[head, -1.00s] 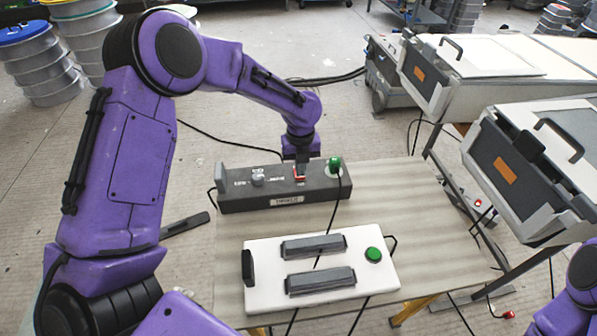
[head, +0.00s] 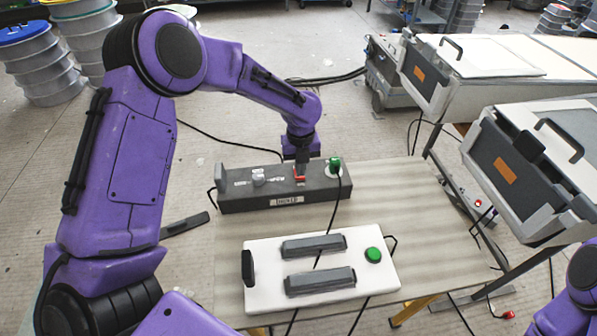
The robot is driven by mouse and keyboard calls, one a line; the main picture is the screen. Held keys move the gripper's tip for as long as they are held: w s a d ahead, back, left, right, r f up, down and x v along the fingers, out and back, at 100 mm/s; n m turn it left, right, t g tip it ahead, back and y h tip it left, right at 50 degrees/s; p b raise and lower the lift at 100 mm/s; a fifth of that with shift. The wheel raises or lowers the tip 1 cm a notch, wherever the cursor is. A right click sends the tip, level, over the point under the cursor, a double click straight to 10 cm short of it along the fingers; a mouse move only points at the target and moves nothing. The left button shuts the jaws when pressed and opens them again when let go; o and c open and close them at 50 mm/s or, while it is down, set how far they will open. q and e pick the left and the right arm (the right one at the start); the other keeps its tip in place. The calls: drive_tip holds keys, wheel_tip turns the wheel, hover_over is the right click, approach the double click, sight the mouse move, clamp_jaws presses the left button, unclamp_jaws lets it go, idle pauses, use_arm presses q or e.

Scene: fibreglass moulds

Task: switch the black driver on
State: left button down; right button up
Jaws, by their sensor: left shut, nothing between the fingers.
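The black driver (head: 240,203) is a long dark grey box lying along the back of the table. On its top are a light grey knob (head: 258,179) with white lettering, a red switch (head: 299,180) and a green piece (head: 335,165) at the right end. My left gripper (head: 300,173) is shut and empty, pointing down at the red switch. It is at or just above the switch and partly hides it; I cannot tell whether they touch. My right gripper is out of view; only a bit of that arm shows at the lower right.
A white box (head: 262,290) with two grey bars and a green button (head: 373,254) stands at the table's front. The table (head: 425,230) is bare at the right. Black cables cross it. Large grey-white cases stand on the right.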

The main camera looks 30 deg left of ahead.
use_arm(q)
drive_tip(key=shift+f+b, duration=0.4)
drive_tip(key=shift+f, duration=0.55)
idle(0.6)
wheel_tip(320, 180, up, 7)
drive_tip(key=p, duration=0.7)
drive_tip(key=shift+p, duration=0.35)
